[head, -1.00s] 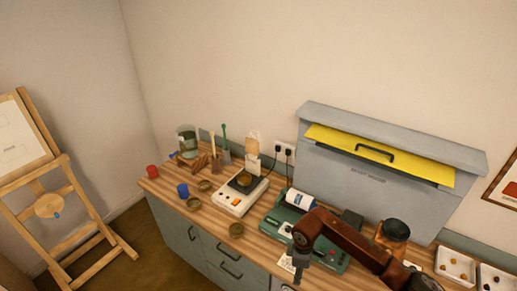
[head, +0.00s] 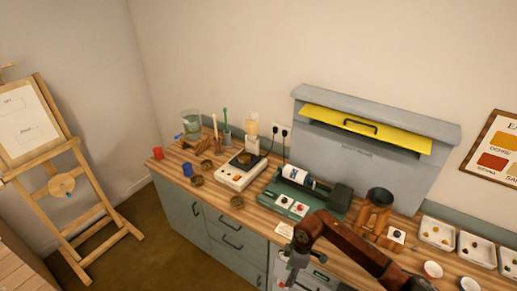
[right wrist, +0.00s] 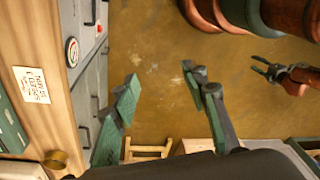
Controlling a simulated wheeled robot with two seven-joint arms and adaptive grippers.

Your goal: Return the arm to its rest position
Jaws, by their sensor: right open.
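My right arm, reddish brown, comes in from the lower right of the head view. Its gripper (head: 292,264) is in front of the counter's front edge, near the green machine (head: 297,198). In the right wrist view its two green-padded fingers (right wrist: 165,108) are spread wide with only the floor between them, so it is open and empty. My left gripper (right wrist: 262,68) shows at the right of that view, small, with its jaws apart and nothing between them. It is not in the head view.
The wooden counter (head: 262,216) holds a white scale (head: 235,176), small bowls, red and blue cups, a brown stand and white trays (head: 437,234). A grey cabinet (head: 365,165) stands behind. A wooden easel (head: 58,160) is at the left, with free floor between.

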